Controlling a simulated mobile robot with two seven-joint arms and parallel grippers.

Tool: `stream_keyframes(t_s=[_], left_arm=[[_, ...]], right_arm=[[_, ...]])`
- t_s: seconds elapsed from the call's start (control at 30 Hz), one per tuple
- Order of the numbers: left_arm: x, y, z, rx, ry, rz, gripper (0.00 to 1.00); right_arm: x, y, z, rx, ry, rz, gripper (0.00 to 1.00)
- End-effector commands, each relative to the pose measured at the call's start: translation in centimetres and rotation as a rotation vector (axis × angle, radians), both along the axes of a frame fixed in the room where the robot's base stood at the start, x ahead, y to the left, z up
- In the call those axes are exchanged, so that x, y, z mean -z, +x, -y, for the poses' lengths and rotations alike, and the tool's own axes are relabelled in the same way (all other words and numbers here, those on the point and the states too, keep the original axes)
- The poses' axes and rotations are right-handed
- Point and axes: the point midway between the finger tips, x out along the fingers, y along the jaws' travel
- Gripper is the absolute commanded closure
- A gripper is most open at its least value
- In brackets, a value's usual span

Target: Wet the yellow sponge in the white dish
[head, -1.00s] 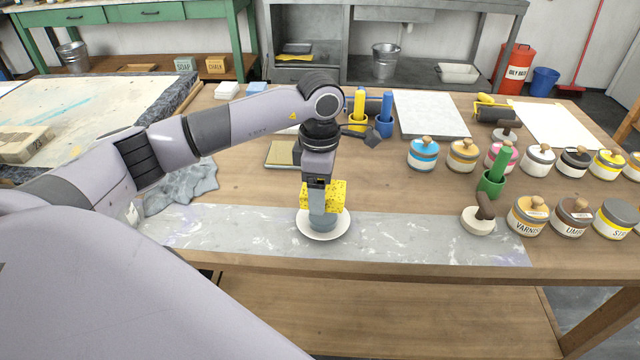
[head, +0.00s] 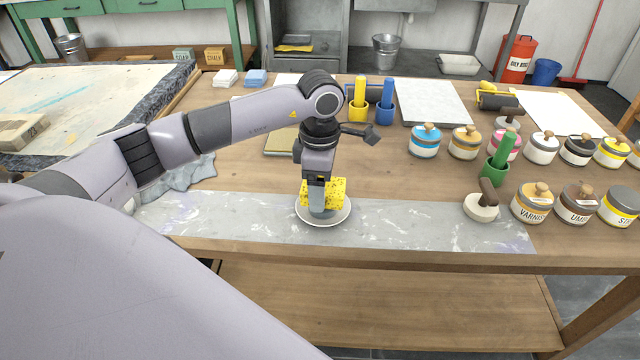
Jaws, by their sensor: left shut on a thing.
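The yellow sponge (head: 338,192) is at the white dish (head: 344,214), which sits on the grey marbled strip near the table's front edge. My left gripper (head: 321,203) points straight down and is shut on the sponge. My right gripper is not in view.
A stamp-like tool with a dark handle (head: 487,195) and several lidded jars (head: 533,203) stand to the right. Yellow (head: 358,108) and blue (head: 386,108) holders stand behind the gripper. A grey cloth (head: 185,173) lies left.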

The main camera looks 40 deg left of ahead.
Motion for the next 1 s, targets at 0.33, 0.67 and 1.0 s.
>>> stream_keyframes(t_s=[0.33, 0.67, 1.0], left_arm=[[0.3, 0.0, 0.0, 0.000, 0.000, 0.000, 0.55], [0.8, 0.0, 0.0, 0.000, 0.000, 0.000, 0.55], [1.0, 0.0, 0.0, 0.000, 0.000, 0.000, 0.55]], right_arm=[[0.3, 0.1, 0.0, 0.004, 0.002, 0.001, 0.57], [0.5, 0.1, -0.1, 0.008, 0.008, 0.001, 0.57], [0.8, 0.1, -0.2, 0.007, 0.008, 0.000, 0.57]])
